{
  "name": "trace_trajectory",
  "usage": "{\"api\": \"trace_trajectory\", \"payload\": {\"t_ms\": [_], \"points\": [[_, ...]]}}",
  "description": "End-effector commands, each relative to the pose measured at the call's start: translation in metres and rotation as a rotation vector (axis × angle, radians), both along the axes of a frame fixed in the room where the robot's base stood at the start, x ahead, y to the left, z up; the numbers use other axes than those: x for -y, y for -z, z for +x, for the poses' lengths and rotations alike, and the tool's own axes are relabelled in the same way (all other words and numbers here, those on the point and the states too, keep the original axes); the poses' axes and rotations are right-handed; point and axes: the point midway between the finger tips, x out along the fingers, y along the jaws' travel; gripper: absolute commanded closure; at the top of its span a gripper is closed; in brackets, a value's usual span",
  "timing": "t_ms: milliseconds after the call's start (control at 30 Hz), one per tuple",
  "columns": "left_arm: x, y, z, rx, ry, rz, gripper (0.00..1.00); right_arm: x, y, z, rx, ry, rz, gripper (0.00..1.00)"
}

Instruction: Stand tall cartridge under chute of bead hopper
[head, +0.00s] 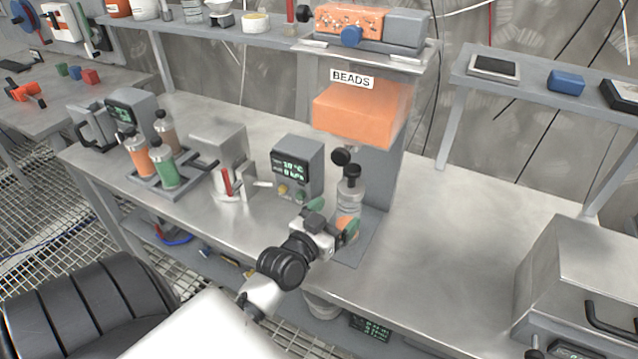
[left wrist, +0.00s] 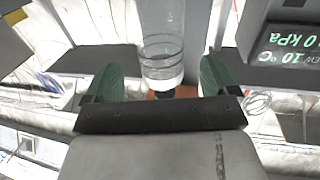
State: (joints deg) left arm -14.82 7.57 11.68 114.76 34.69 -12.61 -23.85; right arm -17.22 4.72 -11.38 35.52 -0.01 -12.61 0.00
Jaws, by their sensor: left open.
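The tall cartridge (head: 349,194) is a clear cylinder with a black top and some orange at its lower end. It looks upright on the grey base plate (head: 352,250) of the bead hopper (head: 360,112), below the hopper's orange bin and the dark chute parts (head: 342,155). My left gripper (head: 334,216) is open, with its green fingertips at the cartridge's lower part. In the left wrist view the clear cartridge (left wrist: 162,38) lies between the two open fingers (left wrist: 163,78), with gaps showing on both sides. My right gripper is not in view.
A rack (head: 170,190) of colored bottles is farther left. A steel box (head: 585,275) stands at right. The bench between hopper and box is clear.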

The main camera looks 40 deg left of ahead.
Motion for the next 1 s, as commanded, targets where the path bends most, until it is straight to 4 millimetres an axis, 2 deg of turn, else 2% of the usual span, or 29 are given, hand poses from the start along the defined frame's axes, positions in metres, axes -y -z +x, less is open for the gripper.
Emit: {"api": "trace_trajectory", "payload": {"t_ms": [100,333,500,1000], "points": [[0.001,0.002,-0.028,-0.001,0.0,0.002,0.12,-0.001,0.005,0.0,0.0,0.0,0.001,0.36],[0.002,0.001,-0.059,0.0,-0.001,0.0,0.12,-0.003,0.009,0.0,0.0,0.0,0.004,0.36],[0.002,0.0,-0.065,0.001,0.0,0.0,0.12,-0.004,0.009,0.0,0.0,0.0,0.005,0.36],[0.003,-0.001,-0.065,0.001,0.0,0.0,0.12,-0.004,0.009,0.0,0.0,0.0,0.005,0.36]]}}
